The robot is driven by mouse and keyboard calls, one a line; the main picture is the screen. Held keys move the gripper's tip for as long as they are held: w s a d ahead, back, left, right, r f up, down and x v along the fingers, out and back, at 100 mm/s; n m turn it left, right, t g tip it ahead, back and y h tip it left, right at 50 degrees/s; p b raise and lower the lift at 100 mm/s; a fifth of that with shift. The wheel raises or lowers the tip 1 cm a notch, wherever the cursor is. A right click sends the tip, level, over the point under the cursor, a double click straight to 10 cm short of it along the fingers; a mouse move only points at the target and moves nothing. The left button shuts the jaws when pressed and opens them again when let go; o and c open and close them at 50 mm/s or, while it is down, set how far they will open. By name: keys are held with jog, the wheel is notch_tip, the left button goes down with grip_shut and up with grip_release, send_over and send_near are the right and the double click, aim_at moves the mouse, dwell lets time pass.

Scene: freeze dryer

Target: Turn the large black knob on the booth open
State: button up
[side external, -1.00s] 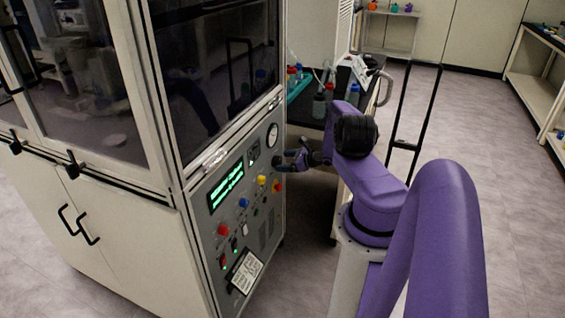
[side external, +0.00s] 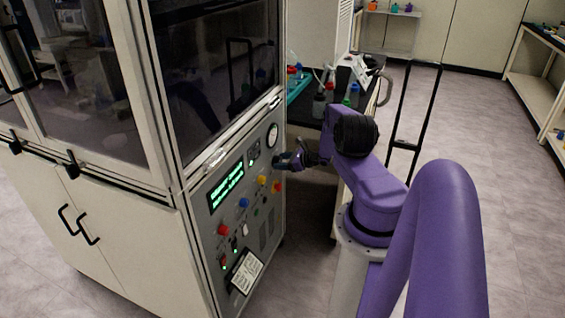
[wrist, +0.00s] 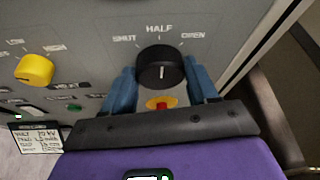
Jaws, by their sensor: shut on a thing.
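The large black knob (wrist: 160,67) is on the grey panel in the wrist view, below the printed words SHUT, HALF and OPEN. A pale mark shows on its face, but I cannot tell clearly which word it points to. My gripper (wrist: 161,76) has one blue finger on each side of the knob and is shut on it. In the side external view my gripper (side external: 284,160) is at the right part of the booth's control panel (side external: 212,198), and the knob is mostly hidden there.
A red button on yellow (wrist: 160,103) lies just below the knob, between my fingers. A yellow knob (wrist: 34,69) is to the left. A bench with bottles (side external: 319,106) stands behind my wrist.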

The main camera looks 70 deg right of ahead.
jog(key=shift+d+m+y, duration=0.15)
jog(key=shift+m+y, duration=0.5)
jog(key=shift+m, duration=0.25)
jog(key=shift+d+m+y, duration=0.15)
jog(key=shift+m+y, duration=0.5)
jog(key=shift+m, duration=0.25)
jog(key=o, duration=1.1)
jog(key=shift+c, duration=0.2)
jog(key=shift+s, duration=0.1)
jog(key=v, duration=1.7)
jog(key=shift+d, duration=0.2)
jog(key=shift+s, duration=0.15)
